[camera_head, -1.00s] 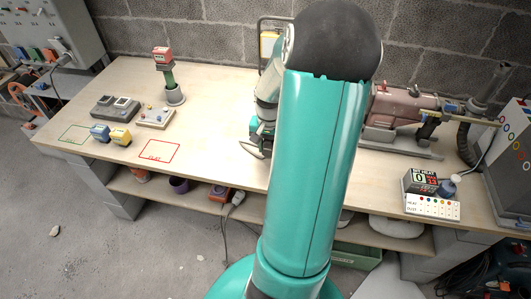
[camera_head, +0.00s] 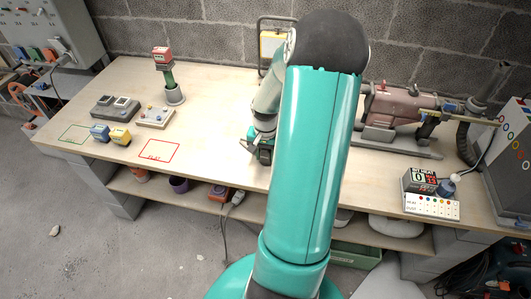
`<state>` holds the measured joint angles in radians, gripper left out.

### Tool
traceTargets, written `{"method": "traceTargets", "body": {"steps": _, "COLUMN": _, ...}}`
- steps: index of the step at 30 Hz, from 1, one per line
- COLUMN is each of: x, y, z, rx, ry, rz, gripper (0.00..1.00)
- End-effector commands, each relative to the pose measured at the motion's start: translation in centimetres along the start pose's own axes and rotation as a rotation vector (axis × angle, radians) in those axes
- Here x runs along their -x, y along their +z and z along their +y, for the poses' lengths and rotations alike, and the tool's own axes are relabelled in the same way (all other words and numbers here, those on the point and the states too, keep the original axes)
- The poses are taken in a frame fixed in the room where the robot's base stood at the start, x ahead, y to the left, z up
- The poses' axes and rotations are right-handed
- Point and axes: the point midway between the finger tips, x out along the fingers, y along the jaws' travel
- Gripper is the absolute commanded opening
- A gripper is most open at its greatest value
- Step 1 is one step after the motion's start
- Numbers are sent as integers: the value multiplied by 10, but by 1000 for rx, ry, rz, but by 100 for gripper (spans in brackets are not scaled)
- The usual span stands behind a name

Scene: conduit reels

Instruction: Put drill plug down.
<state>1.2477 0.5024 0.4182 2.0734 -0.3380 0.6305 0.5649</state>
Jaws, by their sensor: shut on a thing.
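My gripper (camera_head: 257,148) is low over the middle of the bench, near its front edge, partly hidden behind my own teal arm. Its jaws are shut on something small. The held drill plug cannot be made out clearly, and I cannot tell whether it touches the bench top. Left of the gripper, a red outlined rectangle (camera_head: 160,151) with lettering is marked on the bench and is empty. A green outlined rectangle (camera_head: 75,134) is further left.
A reddish machine (camera_head: 400,105) stands at right.

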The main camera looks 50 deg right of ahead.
Motion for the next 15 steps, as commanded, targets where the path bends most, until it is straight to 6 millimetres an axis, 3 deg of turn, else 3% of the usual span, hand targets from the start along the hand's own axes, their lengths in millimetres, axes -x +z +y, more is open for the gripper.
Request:
{"method": "traceTargets", "body": {"steps": 3, "x": -3, "y": 0, "z": 0, "rx": 1, "ry": 0, "rz": 0, "gripper": 0}}
{"method": "traceTargets", "body": {"steps": 4, "x": -3, "y": 0, "z": 0, "rx": 1, "ry": 0, "rz": 1, "gripper": 41}}
{"method": "traceTargets", "body": {"steps": 6, "x": -3, "y": 0, "z": 0, "rx": 0, "ry": 0, "rz": 1, "gripper": 55}}
{"method": "traceTargets", "body": {"steps": 15, "x": -2, "y": 0, "z": 0, "rx": 0, "ry": 0, "rz": 1, "gripper": 57}}
